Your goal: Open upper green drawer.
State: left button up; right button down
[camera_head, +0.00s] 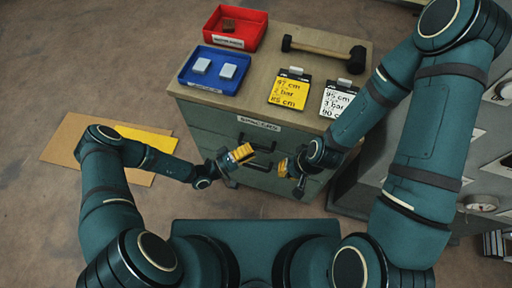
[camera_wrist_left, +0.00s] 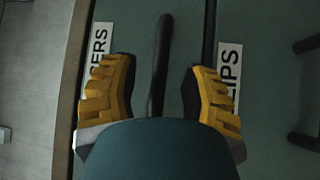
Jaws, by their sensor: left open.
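The green cabinet (camera_head: 215,122) has an upper drawer labelled "SPACERS" (camera_head: 258,123) with a dark bar handle (camera_head: 256,146). My left gripper (camera_head: 241,156) is at the front of this drawer. In the left wrist view its open yellow fingers (camera_wrist_left: 160,85) stand on either side of the dark handle (camera_wrist_left: 160,50), with a gap to each finger. The drawer looks closed. A lower drawer with a "CLIPS" label (camera_wrist_left: 229,70) lies to the right of it in that view. My right gripper (camera_head: 291,168) is near the right part of the cabinet front; its opening is unclear.
On the cabinet top are a red bin (camera_head: 236,42), a blue tray (camera_head: 207,87) with two light blocks, a hammer (camera_head: 320,48) and two clipboards, yellow (camera_head: 290,91) and white (camera_head: 337,103). A grey unit stands at right. Flat boards (camera_head: 70,145) lie on the floor at left.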

pick_arm(q)
jog(key=shift+x, duration=1.2)
jog(key=shift+c, duration=0.4)
grip_shut()
